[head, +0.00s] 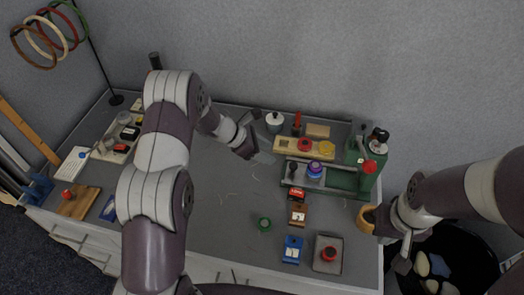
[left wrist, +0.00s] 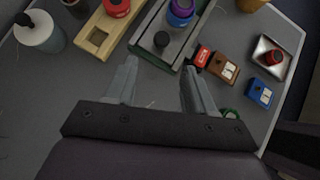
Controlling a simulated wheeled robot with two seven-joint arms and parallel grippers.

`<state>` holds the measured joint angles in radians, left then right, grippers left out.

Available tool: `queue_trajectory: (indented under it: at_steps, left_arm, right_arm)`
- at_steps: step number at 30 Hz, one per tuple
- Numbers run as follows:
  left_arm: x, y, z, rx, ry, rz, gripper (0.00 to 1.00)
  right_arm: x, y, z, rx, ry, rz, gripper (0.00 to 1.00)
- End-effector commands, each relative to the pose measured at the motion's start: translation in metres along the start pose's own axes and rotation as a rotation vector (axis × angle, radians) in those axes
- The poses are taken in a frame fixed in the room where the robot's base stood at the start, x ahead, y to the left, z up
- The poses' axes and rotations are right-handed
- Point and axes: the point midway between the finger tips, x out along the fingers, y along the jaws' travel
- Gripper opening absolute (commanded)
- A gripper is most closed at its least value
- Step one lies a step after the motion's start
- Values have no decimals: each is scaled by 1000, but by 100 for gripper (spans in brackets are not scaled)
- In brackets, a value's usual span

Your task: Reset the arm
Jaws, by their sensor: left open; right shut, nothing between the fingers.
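My left arm reaches in from the bottom left of the head view. My left gripper (head: 262,150) is over the back middle of the grey table (head: 215,240), left of the wooden tray (head: 283,153). In the left wrist view its two fingers (left wrist: 158,66) are spread apart with nothing between them. My right arm comes in from the right. My right gripper (head: 402,262) points down beyond the table's right edge, over a dark round container (head: 470,240). Its fingers are small in the picture and hold nothing visible.
A green-based fixture with a purple knob (head: 315,169) stands right of my left gripper. A brown block (head: 298,214), a blue block (head: 292,250) and a metal tray (head: 318,264) lie in front. Several items, including a wooden board (head: 73,209), crowd the left end. The table's middle is largely clear.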

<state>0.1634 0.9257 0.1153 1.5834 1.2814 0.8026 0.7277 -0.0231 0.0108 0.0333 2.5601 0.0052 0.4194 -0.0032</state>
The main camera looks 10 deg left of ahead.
Motion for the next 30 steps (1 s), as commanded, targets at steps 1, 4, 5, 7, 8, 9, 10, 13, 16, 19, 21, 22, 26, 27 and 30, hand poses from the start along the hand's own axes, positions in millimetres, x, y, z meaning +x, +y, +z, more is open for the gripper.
queue_trajectory:
  at_steps: [1, 4, 5, 7, 8, 9, 10, 13, 16, 19, 21, 22, 26, 27, 30]
  left_arm:
    - [-7, 1, -1, -1, 0, 2, 54]
    - [-16, 0, -1, -1, 0, 1, 54]
    - [-17, 0, -1, -1, 0, 1, 54]
    - [-19, 0, 0, -1, 0, 1, 54]
    - [-19, 0, 0, -1, 0, 0, 54]
    - [-19, 0, 0, -1, 0, 0, 54]
    - [-19, 0, 0, -1, 0, 0, 54]
    - [-19, 0, 0, -1, 0, 0, 54]
    - [-19, 0, 0, 0, 0, 0, 54]
    - [-19, 0, 0, 1, 0, 0, 54]
    - [-19, 1, -1, 37, 6, 4, 54]
    - [-19, 0, -6, 88, 27, 1, 54]
    - [-25, -48, -50, 387, 192, -151, 54]
    - [-39, -72, -59, 555, 257, -232, 54]
    - [-90, -131, -66, 1055, 391, -452, 54]
  right_arm:
    - [2, 0, 0, 0, 0, 0, 0]
    - [3, 0, 0, 0, 0, 0, 0]
    - [3, 0, 0, 0, 0, 0, 0]
    - [3, 0, 0, 0, 0, 0, 0]
    - [3, 0, 0, 0, 0, 0, 0]
    - [3, 0, 0, 0, 0, 0, 0]
    - [3, 0, 0, 0, 0, 0, 0]
    - [3, 0, 0, 0, 0, 0, 0]
    - [3, 0, 0, 0, 0, 0, 0]
    - [3, 0, 0, 0, 0, 0, 0]
    - [3, 0, 0, 0, 0, 0, 0]
    - [3, 0, 0, 0, 0, 0, 0]
    - [2, 0, 0, 0, 0, 0, 0]
    - [2, 0, 0, 0, 0, 0, 0]
    - [2, 0, 0, 0, 0, 0, 0]
